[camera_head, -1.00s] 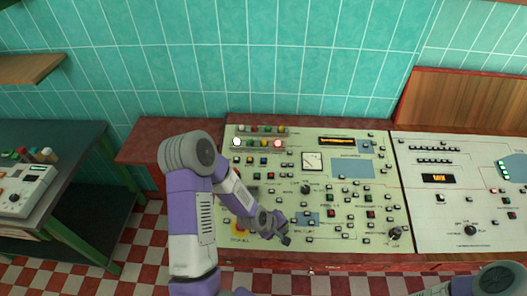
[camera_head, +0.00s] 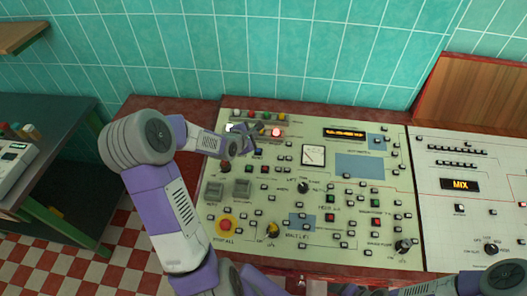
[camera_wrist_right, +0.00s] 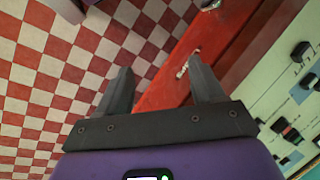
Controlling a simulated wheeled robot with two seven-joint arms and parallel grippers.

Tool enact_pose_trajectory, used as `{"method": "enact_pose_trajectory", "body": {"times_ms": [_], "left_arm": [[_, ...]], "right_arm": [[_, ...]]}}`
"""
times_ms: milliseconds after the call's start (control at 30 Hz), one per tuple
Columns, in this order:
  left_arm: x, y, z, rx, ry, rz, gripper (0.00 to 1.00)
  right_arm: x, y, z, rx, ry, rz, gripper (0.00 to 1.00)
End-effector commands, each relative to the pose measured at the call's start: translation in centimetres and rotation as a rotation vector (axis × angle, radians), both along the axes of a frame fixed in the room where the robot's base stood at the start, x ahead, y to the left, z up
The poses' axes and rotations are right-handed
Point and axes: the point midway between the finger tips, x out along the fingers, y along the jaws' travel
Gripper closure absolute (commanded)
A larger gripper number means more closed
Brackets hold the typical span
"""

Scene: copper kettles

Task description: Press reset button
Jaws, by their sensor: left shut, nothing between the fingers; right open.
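The control panel (camera_head: 340,215) is a pale console with many small buttons, knobs and displays. I cannot read which button is marked reset. A white lit button (camera_head: 230,127) and a red lit one (camera_head: 276,132) sit at its upper left. My left gripper (camera_head: 256,133) is shut and empty over that row, between the two lights, and partly covers the row. I cannot tell whether it touches the panel. My right gripper (camera_wrist_right: 158,75) is open and empty in the right wrist view, over the floor and the console's red front edge.
A second panel (camera_head: 470,205) with a MIX display adjoins on the right. A green table (camera_head: 75,130) stands at left. The tiled wall is behind.

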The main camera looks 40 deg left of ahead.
Motion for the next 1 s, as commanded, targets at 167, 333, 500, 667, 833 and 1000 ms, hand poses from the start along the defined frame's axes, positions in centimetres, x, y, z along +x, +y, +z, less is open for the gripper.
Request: {"method": "enact_pose_trajectory", "body": {"times_ms": [167, 333, 500, 667, 833, 1000], "left_arm": [[0.0, -0.1, -1.7, 0.000, 0.000, -0.002, 1.00], [0.0, -0.1, -1.5, 0.001, 0.000, -0.002, 1.00], [0.0, -0.1, -1.5, 0.001, 0.000, -0.002, 1.00], [0.1, -0.1, -1.9, 0.000, 0.001, -0.003, 1.00], [0.2, 0.0, -2.9, 0.000, 0.000, -0.003, 1.00], [0.6, 0.1, -4.6, 0.002, 0.001, -0.005, 1.00]], "right_arm": [[0.1, 0.0, -1.7, 0.000, -0.002, -0.001, 0.33], [0.1, 0.0, -1.5, 0.000, -0.002, -0.001, 0.33], [0.1, 0.0, -1.5, 0.000, -0.002, -0.001, 0.33], [0.1, 0.0, -1.9, 0.000, -0.002, -0.001, 0.33], [0.1, 0.0, -3.0, 0.000, -0.002, -0.001, 0.33], [0.1, 0.0, -5.0, 0.000, -0.002, -0.001, 0.33]]}}
